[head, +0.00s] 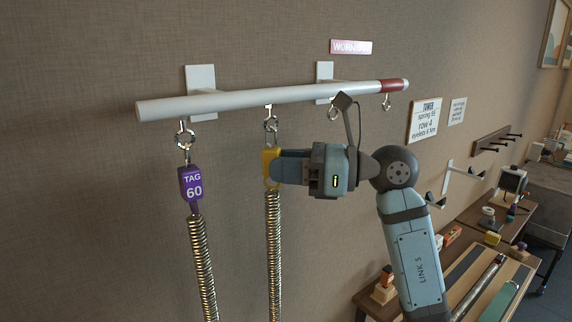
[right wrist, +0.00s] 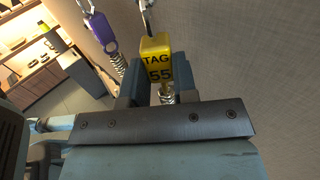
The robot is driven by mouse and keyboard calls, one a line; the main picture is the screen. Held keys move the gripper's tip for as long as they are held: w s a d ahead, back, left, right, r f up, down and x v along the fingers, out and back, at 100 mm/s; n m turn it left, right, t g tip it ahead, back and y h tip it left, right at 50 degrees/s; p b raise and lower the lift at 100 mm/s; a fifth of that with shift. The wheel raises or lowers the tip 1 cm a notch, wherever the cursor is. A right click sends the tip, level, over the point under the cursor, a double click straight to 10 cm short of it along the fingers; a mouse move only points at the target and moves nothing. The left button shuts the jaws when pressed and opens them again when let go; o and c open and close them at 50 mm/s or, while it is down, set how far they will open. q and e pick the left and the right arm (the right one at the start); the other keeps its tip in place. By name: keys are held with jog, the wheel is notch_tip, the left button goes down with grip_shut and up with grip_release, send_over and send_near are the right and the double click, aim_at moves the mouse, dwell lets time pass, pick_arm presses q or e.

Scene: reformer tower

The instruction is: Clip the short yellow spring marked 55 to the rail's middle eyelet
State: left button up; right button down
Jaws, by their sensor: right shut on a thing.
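The yellow spring's tag (right wrist: 157,62), marked 55, is between the fingers of my right gripper (right wrist: 155,86). In the head view the right gripper (head: 274,168) comes from the right and is shut on the yellow tag (head: 268,158). Its coil (head: 274,255) hangs straight down below. A metal clip (head: 271,138) above the tag meets the hanging eyelet second from the left on the white rail (head: 235,101). Whether the clip is closed around it is too small to tell. My left gripper is not in view.
A purple-tagged spring (head: 192,188), marked 60, hangs from the leftmost eyelet. Two eyelets further right, one (head: 333,113) partly behind my arm and one (head: 386,101) near the red end, hold no spring. A sign (head: 424,119) is on the wall; a cluttered table (head: 470,215) stands right.

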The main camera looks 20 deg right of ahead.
jog(key=c, duration=0.5)
grip_release()
jog(key=b+v, duration=0.1)
jog(key=v, duration=0.5)
dwell(0.7)
dwell(0.4)
